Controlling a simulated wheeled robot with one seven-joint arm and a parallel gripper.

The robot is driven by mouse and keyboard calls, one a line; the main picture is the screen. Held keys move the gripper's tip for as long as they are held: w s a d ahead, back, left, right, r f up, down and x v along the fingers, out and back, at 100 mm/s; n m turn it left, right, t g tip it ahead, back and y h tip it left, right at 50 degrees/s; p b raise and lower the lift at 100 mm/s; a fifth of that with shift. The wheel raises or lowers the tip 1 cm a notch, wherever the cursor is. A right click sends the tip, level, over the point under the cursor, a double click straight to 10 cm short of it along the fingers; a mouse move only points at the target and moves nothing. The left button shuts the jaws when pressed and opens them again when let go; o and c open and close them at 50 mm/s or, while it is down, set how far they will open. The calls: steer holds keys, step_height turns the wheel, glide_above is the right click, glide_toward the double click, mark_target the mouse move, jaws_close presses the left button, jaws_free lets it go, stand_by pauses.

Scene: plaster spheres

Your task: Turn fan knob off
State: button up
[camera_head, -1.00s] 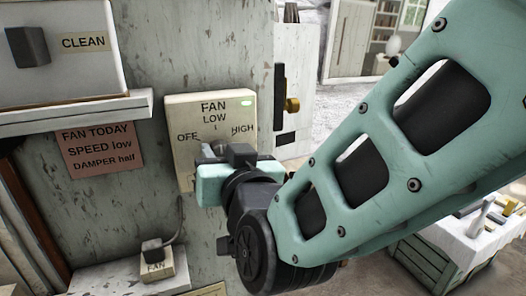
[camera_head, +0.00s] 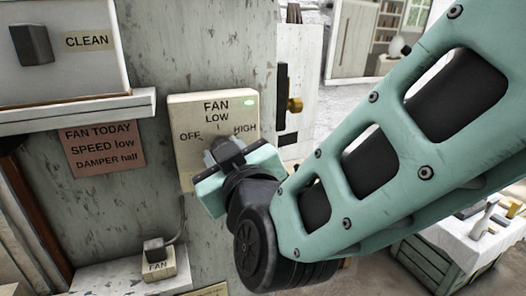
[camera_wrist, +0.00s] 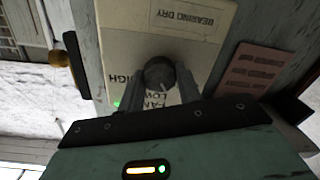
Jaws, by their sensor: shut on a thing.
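The fan panel (camera_head: 183,118) is a cream plate on the worn wall, marked FAN, OFF at left, LOW at top and HIGH at right. A green light (camera_head: 250,100) glows at its upper right. My gripper (camera_head: 216,158) is at the panel, tilted with its right side higher. In the wrist view my gripper (camera_wrist: 160,88) has a finger on each side of the round dark fan knob (camera_wrist: 160,71), closed on it. A pale mark shows on the knob's edge towards LOW. My gripper hides much of the knob in the head view.
A pink note (camera_head: 101,148) reads FAN TODAY, SPEED low, DAMPER half. A small FAN-labelled switch box (camera_head: 158,265) stands on a ledge below. A shelf (camera_head: 75,112) juts out at upper left. A brass knob (camera_head: 295,105) is right of the panel.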

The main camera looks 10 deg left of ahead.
steer(key=n+p, duration=0.1)
steer(key=n, duration=0.4)
steer(key=shift+n, duration=0.3)
stand_by(0.5)
steer(key=o, duration=1)
steer(key=shift+s+f, duration=0.1)
steer(key=shift+s, duration=0.05)
steer(key=b+v, duration=0.5)
steer(key=v, duration=1.2)
steer(key=shift+s+r, duration=0.2)
steer(key=shift+r, duration=0.05)
steer(key=shift+a, duration=0.1)
